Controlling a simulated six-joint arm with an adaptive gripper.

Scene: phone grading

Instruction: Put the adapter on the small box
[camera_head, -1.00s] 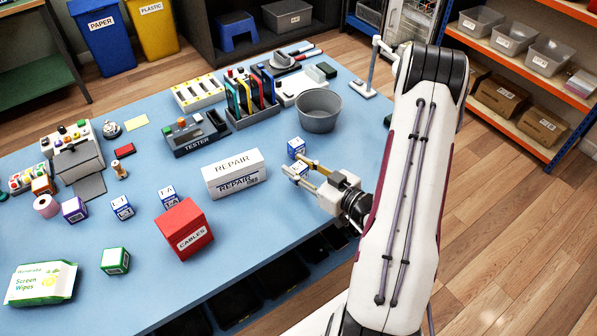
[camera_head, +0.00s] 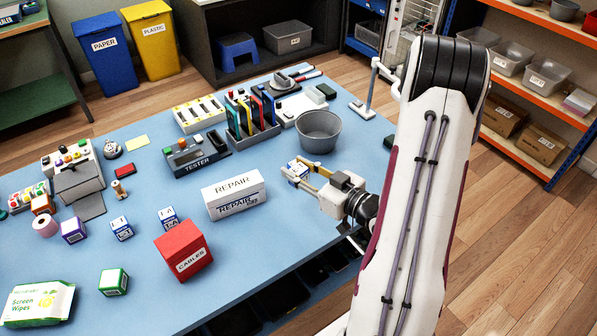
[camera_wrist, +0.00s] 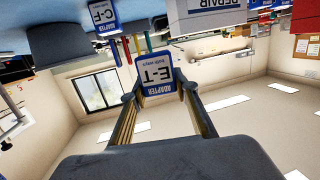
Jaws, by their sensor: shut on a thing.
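A blue-and-white adapter box marked E-T (camera_wrist: 158,80) is between the two fingers of my gripper (camera_wrist: 158,95) in the wrist view, and the gripper is shut on it. A second blue-and-white adapter box, marked C-F (camera_wrist: 103,16), shows beyond it in the wrist view, apart from it in the picture. In the head view my gripper (camera_head: 304,176) is over the right part of the table, right of the white REPAIR box (camera_head: 232,188). A blue-and-white box (camera_head: 297,168) shows at its fingertips; I cannot tell there which of the two it is.
A grey round bin (camera_head: 319,132) stands just behind my gripper. The red CABLES box (camera_head: 184,250), small blue-and-white boxes (camera_head: 121,229) and a green-and-white box (camera_head: 113,282) stand to the left. The tester (camera_head: 198,157) is at the back. Bare blue table (camera_head: 262,225) lies before REPAIR.

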